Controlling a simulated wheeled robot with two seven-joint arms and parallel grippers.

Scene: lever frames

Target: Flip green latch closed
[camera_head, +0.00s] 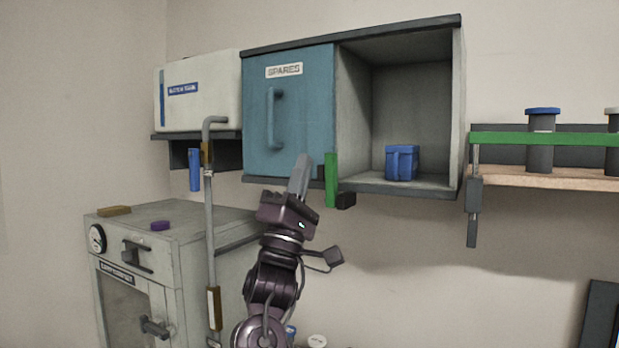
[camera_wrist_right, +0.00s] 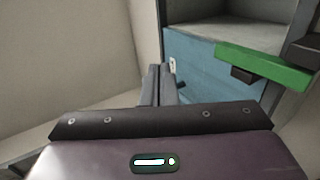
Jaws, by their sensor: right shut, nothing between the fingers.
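The green latch (camera_head: 331,180) is a narrow upright bar at the lower edge of the wall cabinet, by the right edge of the blue door (camera_head: 312,110). In the right wrist view the green latch (camera_wrist_right: 262,66) shows large at the upper right, with a dark block beside it. My right gripper (camera_head: 302,160) is shut and empty. Its fingertips are in front of the blue door's lower part, just left of the latch, with a small gap in the picture. Whether they touch the door I cannot tell. My left gripper is not in view.
A vertical grey pipe (camera_head: 210,235) stands left of my arm, near a grey oven-like box (camera_head: 180,245). A shelf with a green rail (camera_head: 545,139) is at the right. The wall below the cabinet is clear.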

